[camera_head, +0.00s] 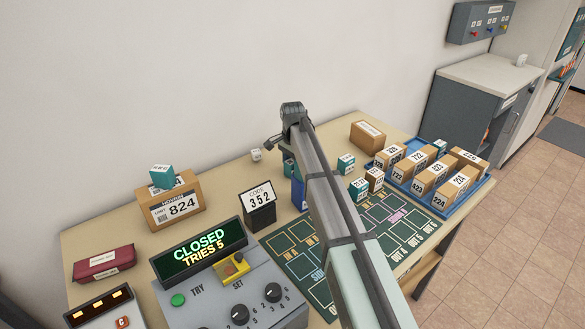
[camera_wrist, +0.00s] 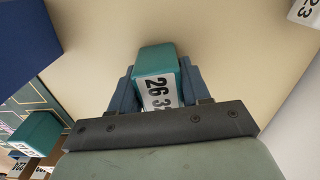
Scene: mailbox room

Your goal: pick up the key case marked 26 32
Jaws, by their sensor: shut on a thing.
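The key case marked 26 32 (camera_wrist: 156,58) is a small teal box with a white number label, in the middle of the wrist view. My gripper (camera_wrist: 158,70) is shut on it, one finger on each side. The label faces the wrist camera and its last digit is partly cut off from view. The pale tabletop (camera_wrist: 240,70) lies beyond the case; I cannot tell whether they touch.
A dark blue object (camera_head: 298,194) stands close to the arm's left. A white cube (camera_head: 256,154) lies near the wall. Parcels crowd a blue tray (camera_head: 440,214) at right.

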